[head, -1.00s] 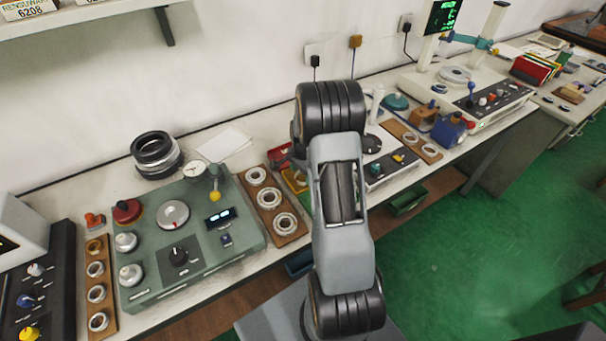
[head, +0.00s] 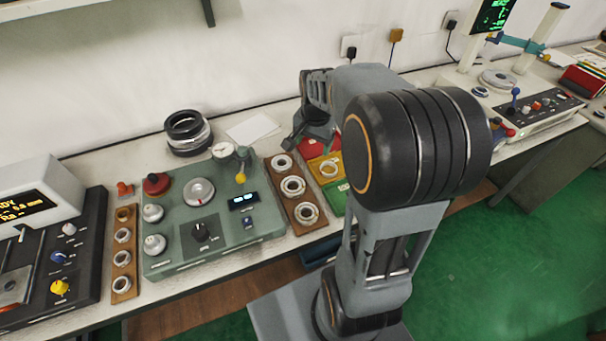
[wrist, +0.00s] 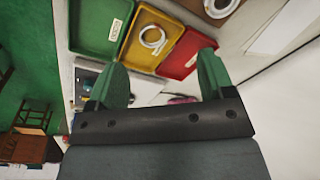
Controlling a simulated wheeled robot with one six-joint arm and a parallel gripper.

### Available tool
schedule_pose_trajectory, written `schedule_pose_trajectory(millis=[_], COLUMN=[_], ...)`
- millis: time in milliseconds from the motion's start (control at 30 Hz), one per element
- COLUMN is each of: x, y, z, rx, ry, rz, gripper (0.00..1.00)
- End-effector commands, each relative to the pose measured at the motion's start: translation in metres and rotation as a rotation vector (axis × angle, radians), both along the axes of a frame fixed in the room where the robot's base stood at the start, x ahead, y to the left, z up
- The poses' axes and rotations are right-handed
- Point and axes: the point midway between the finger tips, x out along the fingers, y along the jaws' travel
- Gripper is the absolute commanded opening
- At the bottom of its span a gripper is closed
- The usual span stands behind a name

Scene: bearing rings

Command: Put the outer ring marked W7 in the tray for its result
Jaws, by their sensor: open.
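A pale metal ring (wrist: 153,42) lies in the yellow tray (wrist: 136,58), between the green tray (wrist: 88,38) and the red tray (wrist: 172,68). The ring also shows in the head view (head: 329,168); its marking cannot be read, so I cannot tell if it is W7. My gripper (wrist: 163,80) is open, with nothing between its green fingers. It is apart from the ring, near the trays. In the head view my arm reaches to the back of the bench, and the gripper is partly hidden near the red tray (head: 310,150).
A wooden board (head: 303,217) with several rings lies left of the trays. The green gauge box (head: 185,258), with its dial and knobs, stands beside it. Stacked dark rings (head: 187,133) and a white sheet (head: 252,128) lie behind. Another ring board (head: 124,283) is further left.

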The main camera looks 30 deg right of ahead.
Motion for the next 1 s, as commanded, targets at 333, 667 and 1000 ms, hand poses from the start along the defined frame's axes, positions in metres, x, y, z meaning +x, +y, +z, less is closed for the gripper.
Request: schedule_pose_trajectory(millis=[333,667,1000], x=[-0.096,-0.125,-0.124], y=[0.090,0.106,0.106], z=[0.031,0.027,0.027], rx=[-0.129,-0.176,-0.177], ry=[-0.147,-0.187,-0.186], rz=[0.719,0.929,0.927], gripper=[0.75,0.75,0.75])
